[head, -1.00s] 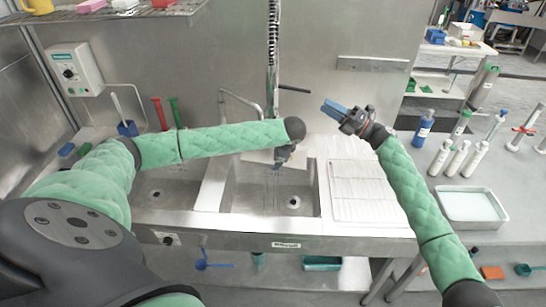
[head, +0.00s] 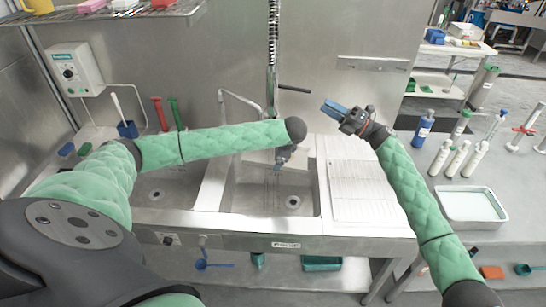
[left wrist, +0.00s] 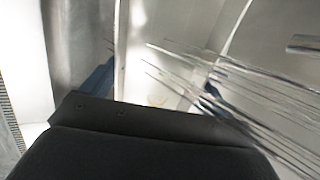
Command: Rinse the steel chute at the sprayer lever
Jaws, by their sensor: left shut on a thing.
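My left gripper (head: 283,158) is over the right sink basin, partly hidden by my left arm. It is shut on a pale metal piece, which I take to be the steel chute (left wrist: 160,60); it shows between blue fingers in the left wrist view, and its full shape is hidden. Thin water streams (left wrist: 240,95) cross close to it there and fall into the basin in the head view. The sprayer (head: 272,50) hangs on a coiled hose, with a dark rod, perhaps its lever (head: 294,89), sticking out right. My right gripper (head: 336,109) is empty above the drainboard, its blue fingers looking together.
The double sink (head: 330,222) has a ribbed drainboard (head: 362,190) at right. A faucet (head: 240,97) arches behind my left arm. Bottles (head: 458,158) and a white tray (head: 472,206) stand on the right counter. A control box (head: 75,68) is on the left wall.

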